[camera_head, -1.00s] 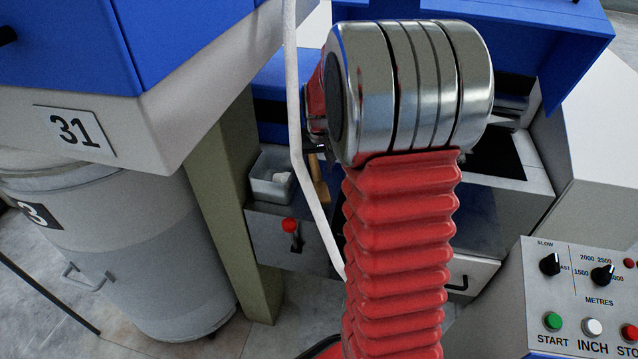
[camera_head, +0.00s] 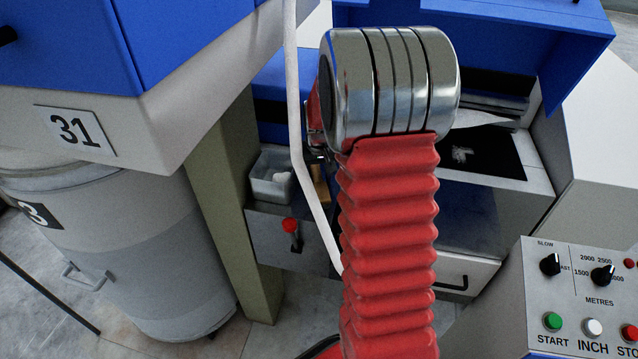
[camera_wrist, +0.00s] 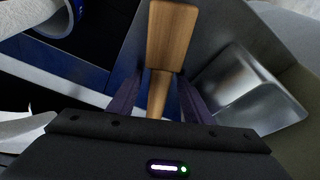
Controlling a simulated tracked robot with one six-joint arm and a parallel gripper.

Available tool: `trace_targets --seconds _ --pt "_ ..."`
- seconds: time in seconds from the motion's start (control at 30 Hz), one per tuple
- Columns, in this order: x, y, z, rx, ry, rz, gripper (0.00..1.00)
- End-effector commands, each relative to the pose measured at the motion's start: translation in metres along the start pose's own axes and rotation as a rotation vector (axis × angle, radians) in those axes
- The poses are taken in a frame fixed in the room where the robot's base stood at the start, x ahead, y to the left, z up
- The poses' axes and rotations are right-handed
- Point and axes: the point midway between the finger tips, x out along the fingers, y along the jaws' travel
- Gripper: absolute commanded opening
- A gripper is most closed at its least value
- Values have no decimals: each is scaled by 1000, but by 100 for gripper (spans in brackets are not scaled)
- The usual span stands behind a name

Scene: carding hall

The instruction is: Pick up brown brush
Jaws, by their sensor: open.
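The brown brush (camera_wrist: 172,38) is in the upper middle of the wrist view, with a wide wooden block and a narrower handle running down toward my gripper (camera_wrist: 158,82). The dark fingers stand apart on either side of the handle. I cannot tell whether either finger touches it. In the head view only a small brown strip of the brush (camera_head: 321,184) shows beside the red arm sleeve. The arm hides most of the brush and gripper there.
A small metal tray (camera_wrist: 250,92) lies right of the brush; it also shows in the head view (camera_head: 268,188). A thin white pole (camera_head: 307,190) crosses near my arm. A green-grey post (camera_head: 235,200) stands at left, a control panel (camera_head: 580,300) at right.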

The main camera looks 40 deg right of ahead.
Motion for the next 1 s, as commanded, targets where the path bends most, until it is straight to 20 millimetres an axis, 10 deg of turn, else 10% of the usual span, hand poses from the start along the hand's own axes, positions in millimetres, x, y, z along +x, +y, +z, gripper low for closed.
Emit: trace_targets --seconds 0.4,1.0 --pt "0 0 0 0 0 0 44" --pt "0 1 0 1 0 0 2"
